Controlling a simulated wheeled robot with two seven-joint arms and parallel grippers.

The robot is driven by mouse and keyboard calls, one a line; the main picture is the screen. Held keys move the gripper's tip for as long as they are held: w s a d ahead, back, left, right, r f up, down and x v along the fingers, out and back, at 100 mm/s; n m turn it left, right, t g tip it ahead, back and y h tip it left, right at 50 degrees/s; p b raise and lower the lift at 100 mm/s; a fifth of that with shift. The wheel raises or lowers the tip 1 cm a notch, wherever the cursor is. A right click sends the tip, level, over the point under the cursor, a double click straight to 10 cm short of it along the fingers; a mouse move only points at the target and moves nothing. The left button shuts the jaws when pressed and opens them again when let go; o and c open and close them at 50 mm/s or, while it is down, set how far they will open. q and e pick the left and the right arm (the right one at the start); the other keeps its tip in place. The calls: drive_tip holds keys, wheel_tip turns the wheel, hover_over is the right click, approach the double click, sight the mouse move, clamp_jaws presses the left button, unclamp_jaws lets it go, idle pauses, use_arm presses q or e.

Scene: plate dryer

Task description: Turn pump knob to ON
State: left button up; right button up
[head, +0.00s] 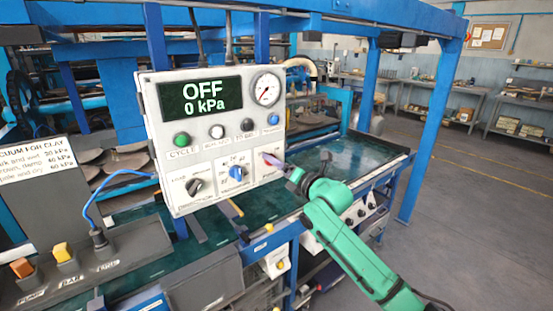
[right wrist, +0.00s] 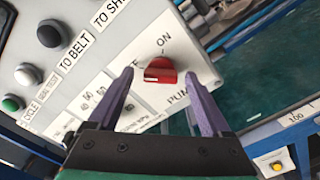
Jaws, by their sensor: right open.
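The pump knob is red and sits on the white control panel; in the right wrist view the knob (right wrist: 160,70) is between my two purple fingers. The word ON is printed above it in that view, and part of the PUMP label shows at lower right. A pale mark lies across the knob's lower left; its exact setting is hard to tell. My right gripper (right wrist: 158,82) is open, one finger on each side of the knob, with no clear contact. In the head view my right gripper (head: 291,174) is at the panel's lower right and partly covers the knob. My left gripper is not in view.
The panel (head: 213,148) has a display (head: 199,98) reading OFF and 0 kPa, a gauge (head: 266,89), several round buttons, a black knob (head: 196,187) and a blue knob (head: 237,173). A grey box (head: 75,262) with yellow and orange switches stands left.

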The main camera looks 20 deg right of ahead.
drive_tip(key=shift+w, duration=0.25)
drive_tip(key=shift+s, duration=0.1)
clamp_jaws()
drive_tip(key=shift+m, duration=0.4)
drive_tip(key=shift+m+p, duration=1.55)
drive_tip(key=shift+m, duration=7.05)
